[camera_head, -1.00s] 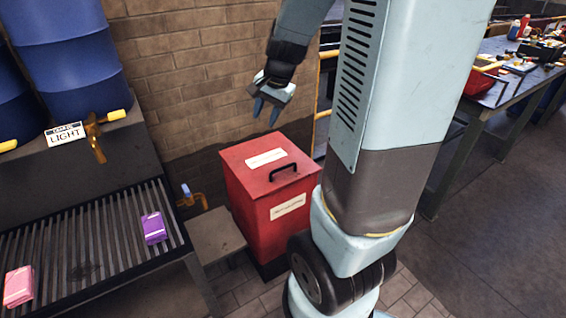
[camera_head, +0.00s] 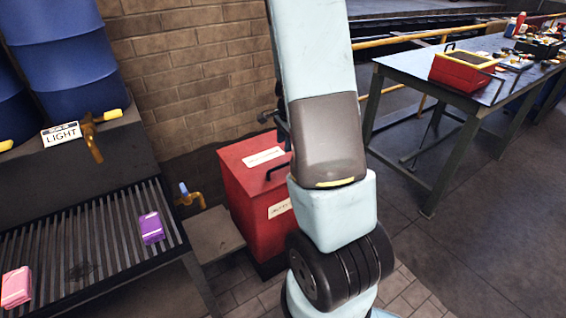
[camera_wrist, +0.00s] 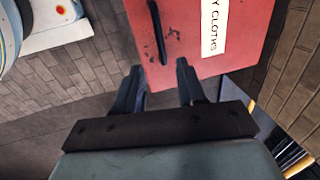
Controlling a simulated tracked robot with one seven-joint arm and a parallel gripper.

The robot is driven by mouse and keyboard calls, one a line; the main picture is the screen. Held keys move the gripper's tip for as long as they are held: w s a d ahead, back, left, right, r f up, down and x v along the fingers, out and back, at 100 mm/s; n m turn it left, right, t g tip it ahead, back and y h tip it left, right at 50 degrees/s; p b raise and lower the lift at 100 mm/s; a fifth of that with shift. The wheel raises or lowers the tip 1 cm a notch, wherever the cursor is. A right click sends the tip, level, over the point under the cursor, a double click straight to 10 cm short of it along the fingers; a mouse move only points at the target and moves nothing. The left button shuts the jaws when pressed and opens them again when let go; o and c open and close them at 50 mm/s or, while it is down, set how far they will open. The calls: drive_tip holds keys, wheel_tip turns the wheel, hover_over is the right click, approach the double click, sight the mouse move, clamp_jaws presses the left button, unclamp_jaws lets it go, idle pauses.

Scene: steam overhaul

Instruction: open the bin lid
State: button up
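The red bin (camera_head: 254,213) stands against the brick wall with its lid (camera_head: 247,152) closed. A dark bar handle (camera_head: 278,170) is on the lid, partly hidden by my arm. In the wrist view the handle (camera_wrist: 158,30) lies along the red lid (camera_wrist: 185,15), left of a white label ending in "Y CLOTHS" (camera_wrist: 214,25). My gripper (camera_wrist: 160,68) is open and empty, its two fingers spread and pointing toward the lid, with the handle ahead between them. I cannot tell the exact gap to the lid. In the head view my arm hides most of the gripper.
A slatted bench (camera_head: 90,245) with a purple pack (camera_head: 151,228) and a pink pack (camera_head: 16,287) is at left, below blue drums (camera_head: 60,50). A brass tap (camera_head: 188,198) is beside the bin. A workbench (camera_head: 470,100) stands at right; the floor before it is clear.

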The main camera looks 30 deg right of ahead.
sight(282, 166)
drive_tip(key=f, duration=0.3)
drive_tip(key=w+f, duration=0.1)
drive_tip(key=f, duration=0.3)
drive_tip(key=w+f, duration=0.1)
drive_tip(key=f, duration=0.2)
drive_tip(key=shift+f, duration=0.4)
drive_tip(key=shift+c, duration=0.5)
clamp_jaws()
drive_tip(key=shift+d, duration=0.2)
drive_tip(key=shift+w+a, duration=0.1)
drive_tip(key=shift+a, duration=0.05)
